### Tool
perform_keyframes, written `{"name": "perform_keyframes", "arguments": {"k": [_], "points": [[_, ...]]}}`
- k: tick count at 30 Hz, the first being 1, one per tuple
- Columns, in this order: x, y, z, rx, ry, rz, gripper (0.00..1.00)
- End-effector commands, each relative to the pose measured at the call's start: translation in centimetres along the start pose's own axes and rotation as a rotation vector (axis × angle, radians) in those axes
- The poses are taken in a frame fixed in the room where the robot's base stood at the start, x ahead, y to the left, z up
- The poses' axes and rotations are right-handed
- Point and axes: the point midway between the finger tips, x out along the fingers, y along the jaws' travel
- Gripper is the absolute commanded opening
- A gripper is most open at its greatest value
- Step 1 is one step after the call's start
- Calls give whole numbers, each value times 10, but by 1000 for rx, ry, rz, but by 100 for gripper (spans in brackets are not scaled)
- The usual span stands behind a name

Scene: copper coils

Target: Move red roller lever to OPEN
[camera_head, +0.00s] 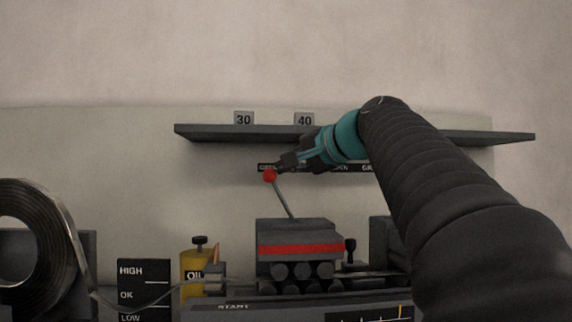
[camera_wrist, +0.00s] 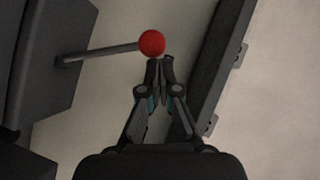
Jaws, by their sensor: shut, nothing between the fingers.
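The red roller lever is a grey rod with a red ball knob (camera_head: 270,175), rising from a dark block with a red stripe (camera_head: 300,249) in the head view. The rod leans to the left. In the wrist view the red knob (camera_wrist: 152,43) is just beyond the fingertips, with the rod running left to its dark housing. My gripper (camera_head: 282,165) is shut, with its tips at the knob's upper right; it also shows in the wrist view (camera_wrist: 161,62). I cannot tell whether tips and knob touch. A label strip (camera_head: 340,167) behind is partly hidden by my gripper.
A dark shelf (camera_head: 215,133) with tags 30 and 40 runs along the wall above the lever. A metal coil (camera_head: 38,240) stands at left, beside a HIGH/OK/LOW gauge (camera_head: 143,285) and a yellow oil container (camera_head: 192,272). Rollers (camera_head: 302,271) sit below the block.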

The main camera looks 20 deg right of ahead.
Motion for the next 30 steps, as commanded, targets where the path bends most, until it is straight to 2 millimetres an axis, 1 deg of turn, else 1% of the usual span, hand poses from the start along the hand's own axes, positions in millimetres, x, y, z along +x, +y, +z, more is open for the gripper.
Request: {"name": "perform_keyframes", "arguments": {"k": [3, 9, 21, 26, 30], "points": [[1, -1, 5, -1, -3, -1, 0], [3, -2, 9, 0, -5, -2, 0], [3, -2, 9, 2, -7, -2, 0], [-1, -5, 4, 3, -7, -2, 0], [-12, -11, -9, 1, -7, -4, 0]]}}
